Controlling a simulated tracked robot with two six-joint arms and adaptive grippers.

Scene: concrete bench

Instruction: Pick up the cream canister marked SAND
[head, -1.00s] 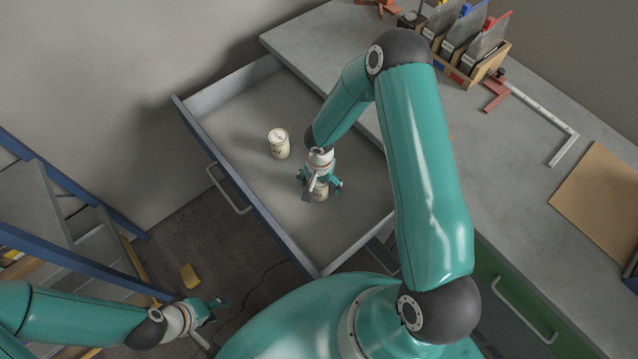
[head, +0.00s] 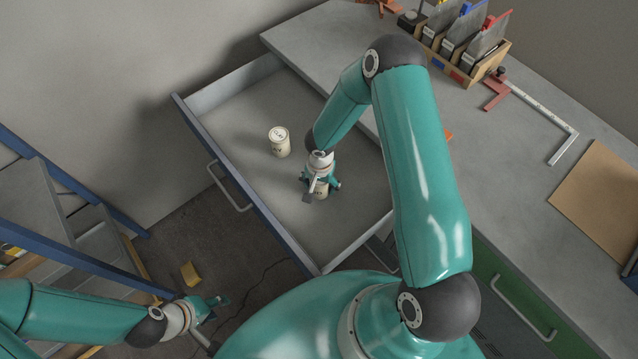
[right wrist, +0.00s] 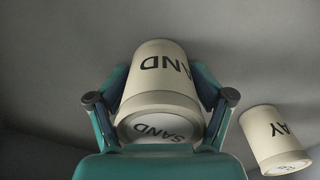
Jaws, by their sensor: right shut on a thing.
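The cream canister marked SAND (right wrist: 160,78) fills the middle of the right wrist view, with SAND in dark letters on its side and lid. My right gripper (right wrist: 160,100) is shut on it, one finger on each side. In the head view the SAND canister (head: 321,194) stands in the open drawer (head: 240,130), partly hidden under my right gripper (head: 320,185). I cannot tell whether it touches the drawer floor. My left gripper (head: 215,305) is low at the left, away from the drawer; its jaw state is unclear.
A second cream canister (head: 280,142) stands in the drawer, left of my right gripper; in the right wrist view its visible letters end in AY (right wrist: 275,140). The bench (head: 500,150) holds a wooden rack (head: 470,65), a metal square (head: 545,115) and a brown board (head: 600,200).

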